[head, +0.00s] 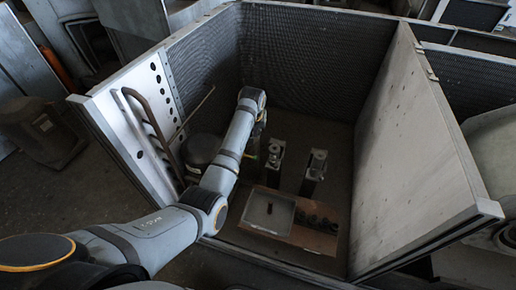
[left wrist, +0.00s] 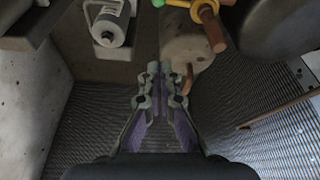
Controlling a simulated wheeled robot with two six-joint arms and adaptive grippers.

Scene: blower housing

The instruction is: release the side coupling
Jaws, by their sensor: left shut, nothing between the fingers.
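My left arm reaches into the open housing in the head view. Its gripper, near the end of the arm (head: 257,118), is mostly hidden by the wrist there. In the left wrist view my left gripper (left wrist: 170,76) is shut and empty. I cannot tell whether this is the side coupling. A pale cylinder on a bracket (left wrist: 108,24) is at the upper left. My right gripper is not in view.
Two fixture posts (head: 316,164) stand on the housing floor. A pale tray (head: 268,225) and a brown board with dark parts (head: 313,240) lie in front. A dark drum (head: 201,150) is beside my arm. Mesh walls (head: 300,45) and a right panel (head: 415,150) enclose the space.

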